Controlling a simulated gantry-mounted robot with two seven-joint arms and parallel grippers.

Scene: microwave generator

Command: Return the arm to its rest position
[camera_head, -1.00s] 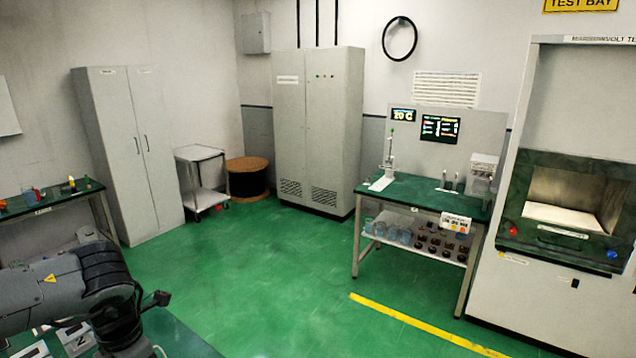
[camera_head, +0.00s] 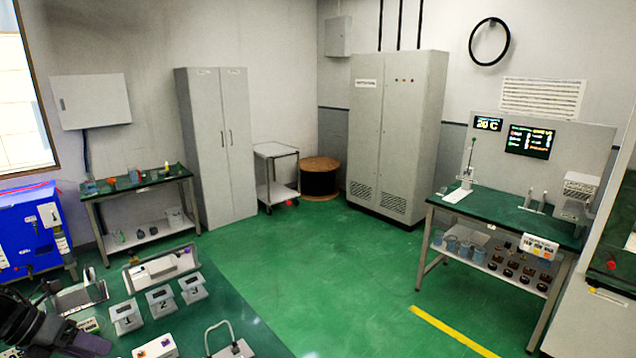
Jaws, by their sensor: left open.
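My left arm and gripper (camera_head: 68,338) show at the bottom left corner of the head view, dark and cut off by the frame edge. The gripper is open, with nothing seen between its fingers. It is over the left end of the near green-topped bench (camera_head: 232,310). My right arm and gripper are not in view.
A blue machine (camera_head: 30,232) stands at left. A side table (camera_head: 140,184) stands behind. Green floor (camera_head: 330,260) is clear.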

